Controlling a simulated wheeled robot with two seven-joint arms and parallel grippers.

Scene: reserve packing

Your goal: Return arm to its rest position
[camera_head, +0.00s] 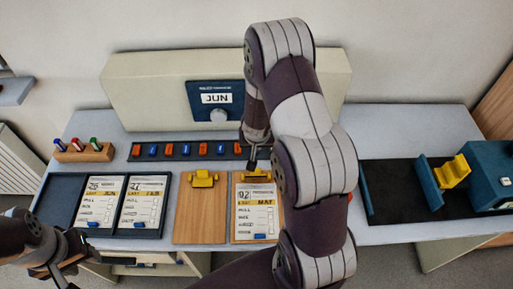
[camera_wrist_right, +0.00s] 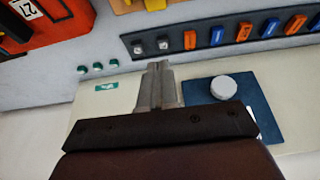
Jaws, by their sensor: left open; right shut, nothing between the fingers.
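My right arm (camera_head: 316,165) reaches in from the bottom right and stretches over the table, bent above the beige box. Its gripper (camera_head: 254,166) points down near the strip of coloured pieces. In the right wrist view the gripper (camera_wrist_right: 160,82) is shut and empty, its fingers held together in front of the beige box. My left gripper (camera_head: 78,250) is open and empty at the lower left, near the front edge of the table. The right arm hides part of the beige box and the area right of the clipboards.
The beige box (camera_head: 135,90) has a blue JUN panel (camera_head: 200,112) with a knob. A dark strip (camera_head: 140,152) holds several coloured pieces. A tray (camera_head: 50,205) holds two cards. Clipboards (camera_head: 200,215) lie beside it. A pen block (camera_head: 84,152) and a blue machine (camera_head: 490,170) flank them.

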